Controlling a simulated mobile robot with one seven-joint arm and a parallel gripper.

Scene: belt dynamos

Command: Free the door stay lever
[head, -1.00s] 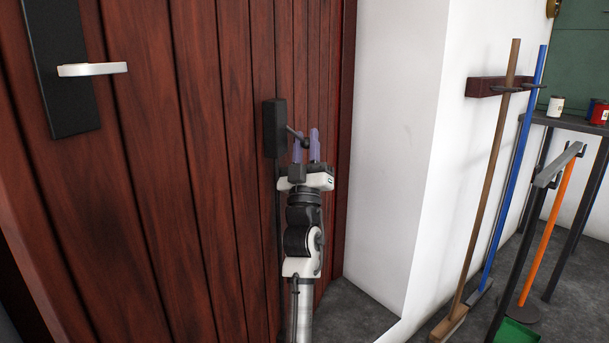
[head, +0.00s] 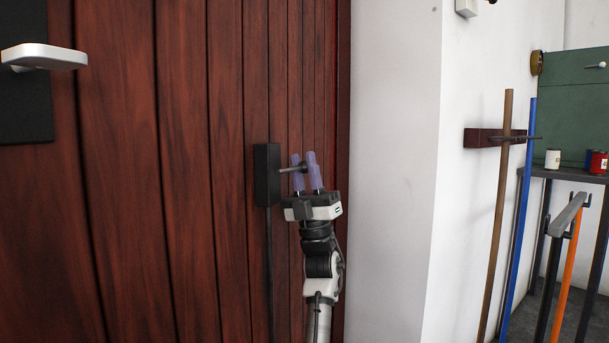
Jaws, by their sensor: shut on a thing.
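The door stay is a black box (head: 267,176) on the dark red wooden door (head: 185,180), near its right edge, with a thin dark rod running down from it. Its short dark lever (head: 287,169) sticks out to the right, nearly level and tilted slightly up. My gripper (head: 305,166) reaches up from below with its purple fingers shut on the knob end of the lever. The fingers partly hide the knob.
A silver door handle (head: 45,57) on a black plate is at the upper left. A white wall (head: 395,170) stands right of the door. A brown pole (head: 496,220) and a blue pole (head: 520,220) lean at a wall rack, beside a table (head: 565,176) with cans.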

